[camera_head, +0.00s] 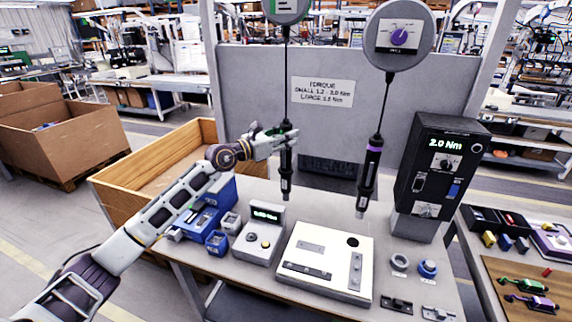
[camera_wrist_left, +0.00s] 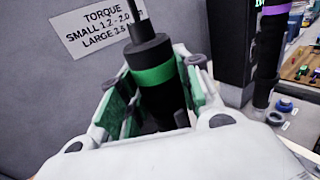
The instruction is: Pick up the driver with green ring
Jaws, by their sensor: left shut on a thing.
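The driver with the green ring (camera_wrist_left: 152,76) hangs upright from a cable. In the head view its dark lower body (camera_head: 286,176) shows below my left gripper (camera_head: 285,137). My left gripper is shut on this driver around its upper part. A second driver with a purple ring (camera_head: 369,172) hangs to the right, apart from the gripper. My right gripper is not in view.
Below the drivers, a white fixture plate (camera_head: 322,285) lies on the bench beside a small display box (camera_head: 262,243). A black torque unit (camera_head: 437,165) reading 2.0 Nm stands right. Blue bins (camera_head: 216,241) and a wooden crate (camera_head: 125,185) are left.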

